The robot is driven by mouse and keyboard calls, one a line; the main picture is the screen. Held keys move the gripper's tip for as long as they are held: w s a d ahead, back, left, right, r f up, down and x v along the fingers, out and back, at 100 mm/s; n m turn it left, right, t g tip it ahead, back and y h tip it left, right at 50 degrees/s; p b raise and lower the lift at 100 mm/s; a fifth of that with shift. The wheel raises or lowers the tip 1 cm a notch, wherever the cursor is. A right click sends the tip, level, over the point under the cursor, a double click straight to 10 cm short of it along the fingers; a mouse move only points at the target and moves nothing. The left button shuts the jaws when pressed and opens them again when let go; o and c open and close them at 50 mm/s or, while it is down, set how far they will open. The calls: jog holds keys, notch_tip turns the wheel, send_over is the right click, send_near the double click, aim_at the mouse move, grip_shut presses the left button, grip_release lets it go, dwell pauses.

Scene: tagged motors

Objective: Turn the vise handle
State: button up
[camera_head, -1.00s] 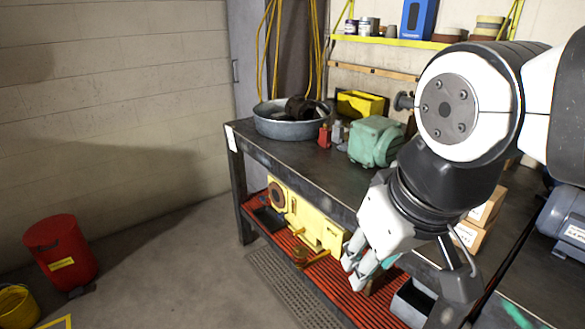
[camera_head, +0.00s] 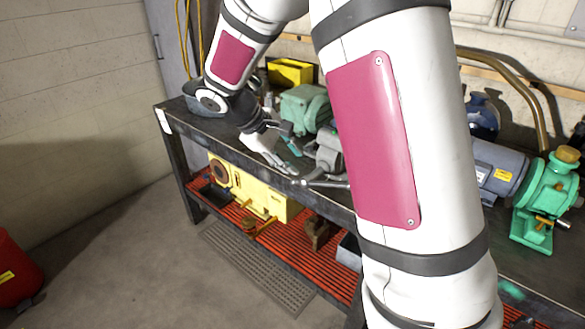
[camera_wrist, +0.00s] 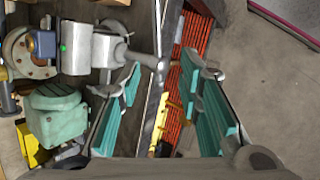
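The grey vise (camera_head: 330,152) sits at the front edge of the workbench, partly hidden behind my arm. Its bar-like handle (camera_head: 325,183) sticks out over the edge. In the wrist view the vise (camera_wrist: 108,45) is at upper left, and the handle (camera_wrist: 158,62) runs down the picture between my fingers. My gripper (camera_head: 290,162) is just left of the vise in the head view. It is open, with teal finger pads spread apart in the wrist view (camera_wrist: 160,80). I cannot tell whether either finger touches the handle.
A green motor (camera_head: 304,108) stands behind my gripper on the bench. A yellow machine (camera_head: 245,185) lies on the red lower shelf (camera_head: 320,262). A blue-grey motor (camera_head: 498,168) and a green pump (camera_head: 545,200) stand to the right.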

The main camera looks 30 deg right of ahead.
aim_at(315, 182)
jog(key=x, duration=0.5)
jog(key=p+x, duration=0.1)
jog(key=x, duration=0.4)
jog(key=w+x, duration=0.1)
jog(key=x, duration=0.4)
jog(key=shift+p, duration=0.35)
jog(key=shift+a, duration=0.1)
grip_shut()
